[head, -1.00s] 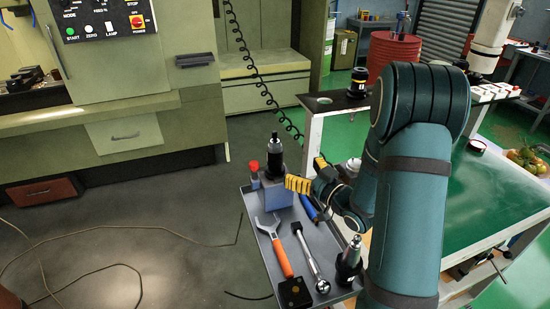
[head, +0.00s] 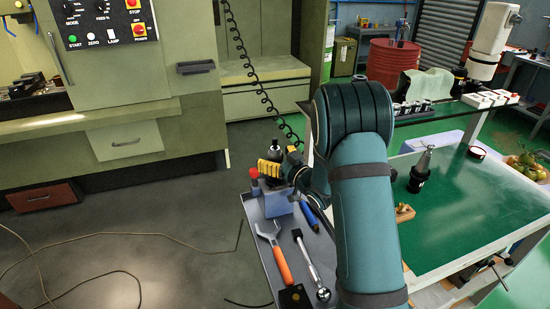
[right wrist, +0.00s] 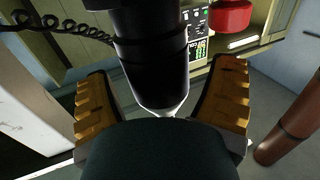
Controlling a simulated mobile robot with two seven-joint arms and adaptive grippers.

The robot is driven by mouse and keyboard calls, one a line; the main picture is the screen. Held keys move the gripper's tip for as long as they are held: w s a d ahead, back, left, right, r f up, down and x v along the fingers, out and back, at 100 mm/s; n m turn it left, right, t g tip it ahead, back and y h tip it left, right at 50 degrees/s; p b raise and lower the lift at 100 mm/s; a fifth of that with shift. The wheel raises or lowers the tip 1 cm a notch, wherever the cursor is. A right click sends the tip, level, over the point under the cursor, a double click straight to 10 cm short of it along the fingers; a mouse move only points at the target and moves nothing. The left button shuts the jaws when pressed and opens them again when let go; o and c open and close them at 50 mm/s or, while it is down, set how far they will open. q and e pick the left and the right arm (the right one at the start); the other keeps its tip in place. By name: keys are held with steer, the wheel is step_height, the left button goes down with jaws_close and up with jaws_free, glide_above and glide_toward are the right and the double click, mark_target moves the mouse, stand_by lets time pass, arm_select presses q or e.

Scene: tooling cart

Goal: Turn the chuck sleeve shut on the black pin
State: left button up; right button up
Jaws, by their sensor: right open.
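The chuck (head: 275,149) stands upright on a blue-grey block (head: 275,206) at the far end of the grey cart. Its upper black part shows in the head view; the rest is behind my right gripper (head: 271,168). In the right wrist view, a thick black cylinder (right wrist: 150,55), seemingly the chuck, runs down between the two yellow-padded fingers of the right gripper (right wrist: 162,95). The fingers are open, one on each side, with gaps visible. I cannot tell the black pin from the sleeve here. My left gripper is out of view.
A red-capped item (head: 254,174) stands close left of the block. An orange-handled wrench (head: 278,255), a ratchet (head: 308,262) and a blue-handled tool (head: 310,216) lie on the cart. A green-topped table (head: 460,210) with a black tool holder (head: 421,170) is at right.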

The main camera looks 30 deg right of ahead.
steer(key=c, duration=1.2)
